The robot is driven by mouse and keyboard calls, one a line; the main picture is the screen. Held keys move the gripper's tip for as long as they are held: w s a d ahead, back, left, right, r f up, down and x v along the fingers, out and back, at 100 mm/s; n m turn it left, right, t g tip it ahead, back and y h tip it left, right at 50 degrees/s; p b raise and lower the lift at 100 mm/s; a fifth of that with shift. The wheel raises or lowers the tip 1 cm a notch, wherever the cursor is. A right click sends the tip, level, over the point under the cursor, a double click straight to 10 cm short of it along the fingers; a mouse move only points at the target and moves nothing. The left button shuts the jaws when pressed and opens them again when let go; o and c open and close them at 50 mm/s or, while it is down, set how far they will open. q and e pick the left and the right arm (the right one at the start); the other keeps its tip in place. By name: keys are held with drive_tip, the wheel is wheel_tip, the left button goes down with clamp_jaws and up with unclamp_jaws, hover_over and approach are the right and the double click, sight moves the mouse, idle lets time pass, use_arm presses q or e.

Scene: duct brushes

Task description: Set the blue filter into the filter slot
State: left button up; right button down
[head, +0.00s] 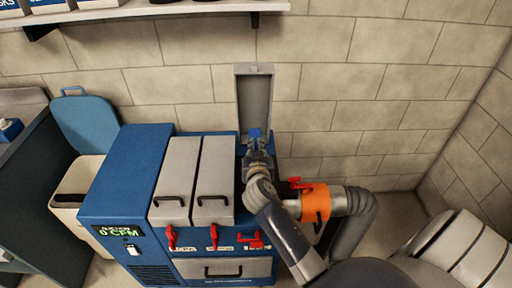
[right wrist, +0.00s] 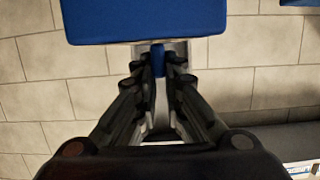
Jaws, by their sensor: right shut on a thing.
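The blue filter shows as a small blue part (head: 255,132) at my right gripper's tips in the head view. In the right wrist view a broad blue block (right wrist: 145,22), apparently the filter body, fills the top, and a narrow blue part sits between the fingers. My right gripper (head: 257,146) is shut on it in front of the raised grey lid (head: 254,92). It also shows in the right wrist view (right wrist: 158,68). The filter slot below that lid is mostly hidden by my arm, so I cannot tell whether the filter touches it. My left gripper is not in view.
The blue machine (head: 125,185) has two closed grey lids with handles and red latches (head: 170,238) in front. An orange-banded duct (head: 316,204) lies right of my arm. A bin (head: 68,212) stands left. A shelf (head: 150,11) hangs above; the wall is close behind.

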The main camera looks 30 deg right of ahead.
drive_tip(key=shift+f+b, duration=5.55)
drive_tip(key=shift+f, duration=1.4)
drive_tip(key=shift+s+f, duration=0.15)
